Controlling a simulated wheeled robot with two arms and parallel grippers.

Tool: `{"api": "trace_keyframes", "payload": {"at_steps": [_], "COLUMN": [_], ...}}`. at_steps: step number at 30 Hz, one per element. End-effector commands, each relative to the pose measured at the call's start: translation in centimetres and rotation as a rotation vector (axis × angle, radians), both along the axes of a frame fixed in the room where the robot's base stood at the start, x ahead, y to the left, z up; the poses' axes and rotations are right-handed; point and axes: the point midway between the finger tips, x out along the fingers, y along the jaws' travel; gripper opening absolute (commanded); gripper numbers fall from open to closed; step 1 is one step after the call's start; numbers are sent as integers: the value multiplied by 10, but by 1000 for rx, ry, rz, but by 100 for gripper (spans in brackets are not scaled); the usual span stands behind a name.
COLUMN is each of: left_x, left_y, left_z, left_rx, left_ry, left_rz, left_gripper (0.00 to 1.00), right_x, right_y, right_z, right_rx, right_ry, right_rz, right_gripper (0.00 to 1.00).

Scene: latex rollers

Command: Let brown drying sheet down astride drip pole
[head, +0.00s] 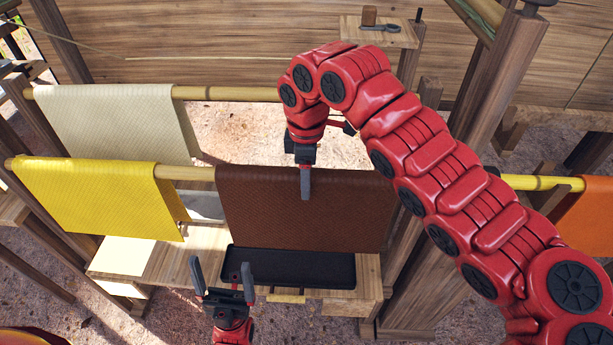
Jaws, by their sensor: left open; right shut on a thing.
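The brown drying sheet (345,215) hangs broad and flat at the front pole (197,172), right of the yellow sheet. Its top edge is level with the pole and hides this stretch of it. I cannot tell whether the sheet's top rests on the pole or how far it falls behind. My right gripper (305,185) reaches in from above and is shut on the brown sheet near its upper middle. My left gripper (222,278) is open and empty, low in front of the sheet's lower left corner.
A yellow sheet (95,195) hangs on the front pole at left, a cream sheet (120,125) on the rear pole (230,93). An orange sheet (588,224) is at far right. A black tray (300,270) lies on the bench (200,250) below the brown sheet. A wooden post (500,75) stands at right.

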Motion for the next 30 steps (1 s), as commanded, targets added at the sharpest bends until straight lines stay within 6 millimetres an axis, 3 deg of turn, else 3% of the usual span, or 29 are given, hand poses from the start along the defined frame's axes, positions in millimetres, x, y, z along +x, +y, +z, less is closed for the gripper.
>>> {"api": "trace_keyframes", "payload": {"at_steps": [10, 11, 16, 26, 30], "left_x": [0, 0, 0, 0, 0], "left_y": [0, 0, 0, 0, 0], "left_z": [-2, -2, -2, -2, 3], "left_rx": [0, 0, 0, 0, 0], "left_ry": [0, 0, 0, 0, 0], "left_rz": [0, 0, 0, 0, 0], "left_gripper": [92, 92, 92, 92, 92], "right_x": [0, 0, 0, 0, 0], "right_y": [0, 0, 0, 0, 0], "right_z": [-2, -2, -2, -1, 8], "right_rx": [1, 0, 0, 0, -2], "right_ry": [-1, -1, -1, 0, -1], "right_rz": [0, 0, 0, 0, 0], "right_gripper": [0, 68, 98, 98, 98]}}
